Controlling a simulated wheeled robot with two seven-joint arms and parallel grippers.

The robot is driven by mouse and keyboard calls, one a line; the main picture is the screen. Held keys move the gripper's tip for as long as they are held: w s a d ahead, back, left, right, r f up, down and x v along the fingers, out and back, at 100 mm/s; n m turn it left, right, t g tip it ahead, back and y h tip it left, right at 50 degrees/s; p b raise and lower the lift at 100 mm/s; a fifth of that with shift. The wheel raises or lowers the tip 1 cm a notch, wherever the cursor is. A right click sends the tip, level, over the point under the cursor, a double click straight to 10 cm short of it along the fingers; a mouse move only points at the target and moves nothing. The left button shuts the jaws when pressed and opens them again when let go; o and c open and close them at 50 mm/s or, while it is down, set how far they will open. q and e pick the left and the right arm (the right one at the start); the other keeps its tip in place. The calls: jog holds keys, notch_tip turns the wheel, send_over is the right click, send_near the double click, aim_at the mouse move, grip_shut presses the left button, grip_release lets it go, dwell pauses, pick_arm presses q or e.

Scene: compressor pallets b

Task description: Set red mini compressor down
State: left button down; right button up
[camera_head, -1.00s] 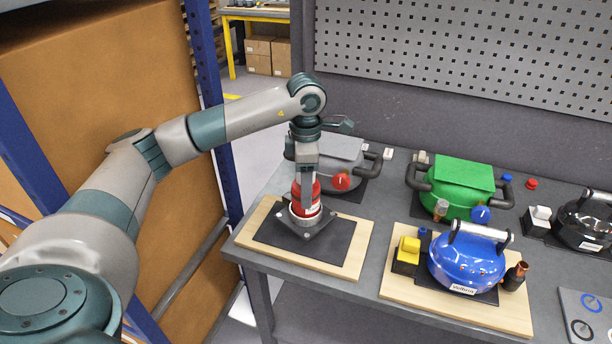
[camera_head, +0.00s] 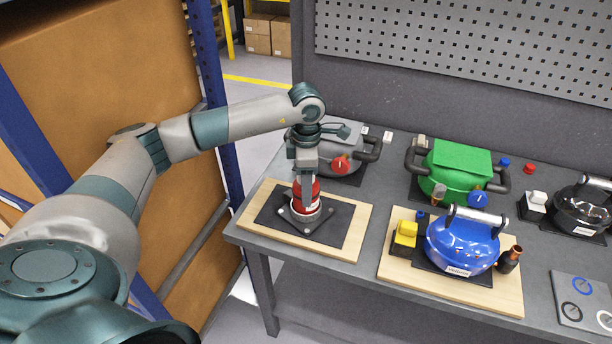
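The red mini compressor (camera_head: 311,200) stands upright with its grey base plate on the black mat (camera_head: 341,224) of the left wooden pallet (camera_head: 347,250). My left gripper (camera_head: 305,182) is directly above it, pointing down, with its fingers at the top of the red body. The arm hides part of the compressor's top, and I cannot make out the gap between the fingers. My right gripper is not in view.
A blue compressor (camera_head: 462,243) with a yellow box (camera_head: 404,236) sits on the right pallet (camera_head: 455,292). Behind are a grey compressor (camera_head: 337,154) and a green one (camera_head: 456,172). A black compressor (camera_head: 584,208) is at right. A blue rack post (camera_head: 207,60) stands left.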

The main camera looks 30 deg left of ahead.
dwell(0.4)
pick_arm(q)
jog(key=c, duration=0.7)
grip_release()
jog(key=shift+f, duration=0.1)
jog(key=shift+c, duration=0.2)
jog(key=shift+r+b, duration=0.45)
jog(key=shift+r, duration=0.1)
notch_tip(320, 180, up, 10)
jog(key=b, duration=0.4)
jog(key=shift+r, duration=0.55)
